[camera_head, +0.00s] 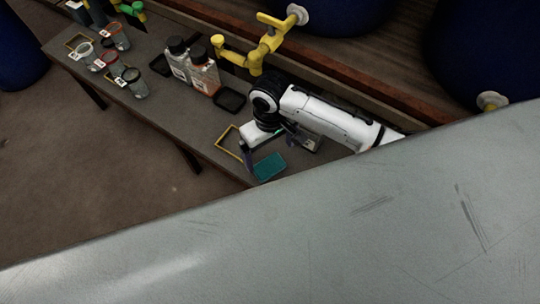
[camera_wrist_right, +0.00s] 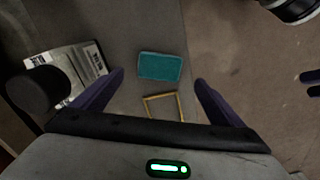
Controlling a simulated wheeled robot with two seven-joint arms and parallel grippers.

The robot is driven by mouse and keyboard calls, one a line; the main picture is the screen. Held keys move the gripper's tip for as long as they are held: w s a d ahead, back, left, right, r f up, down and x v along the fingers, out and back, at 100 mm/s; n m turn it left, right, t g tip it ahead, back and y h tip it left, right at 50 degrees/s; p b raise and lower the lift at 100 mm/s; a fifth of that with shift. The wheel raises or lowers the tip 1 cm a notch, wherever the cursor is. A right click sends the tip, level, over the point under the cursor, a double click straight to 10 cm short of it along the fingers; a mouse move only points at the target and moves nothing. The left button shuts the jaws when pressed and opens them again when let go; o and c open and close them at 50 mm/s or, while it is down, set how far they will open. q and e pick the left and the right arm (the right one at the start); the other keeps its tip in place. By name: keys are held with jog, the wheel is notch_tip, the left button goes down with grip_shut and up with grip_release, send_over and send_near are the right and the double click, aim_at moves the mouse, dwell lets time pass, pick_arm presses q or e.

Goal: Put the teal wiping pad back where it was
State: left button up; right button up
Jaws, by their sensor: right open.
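The teal wiping pad (camera_head: 269,166) lies flat on the dark bench near its front edge in the head view. It also shows in the right wrist view (camera_wrist_right: 161,67), ahead of my fingers and roughly centred between them. A yellow square outline (camera_head: 230,142) is beside the pad on the bench, partly covered by my arm; in the wrist view the outline (camera_wrist_right: 163,106) is nearer my gripper, and the pad is outside it. My right gripper (camera_head: 262,150) is open and empty above the bench, with purple fingers (camera_wrist_right: 152,91) apart.
A labelled item (camera_wrist_right: 80,66) lies left of the pad in the wrist view. Two bottles (camera_head: 190,68), black trays (camera_head: 230,100) and several labelled cups (camera_head: 117,36) stand farther along the bench. Yellow pipework (camera_head: 262,45) rises behind. A large grey surface (camera_head: 330,230) fills the foreground.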

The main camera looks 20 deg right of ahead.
jog(key=s+a+f+t+y, duration=0.3)
jog(key=s+a+t+y, duration=0.1)
jog(key=s+a, duration=0.2)
jog(key=s+d+r+t+h, duration=0.1)
jog(key=s+d+t, duration=0.3)
jog(key=s+d, duration=0.2)
jog(key=d, duration=0.2)
jog(key=shift+s+d+r+m+t, duration=0.25)
jog(key=shift+d+m+t, duration=0.05)
jog(key=shift+d+t, duration=0.1)
jog(key=shift+a, duration=0.1)
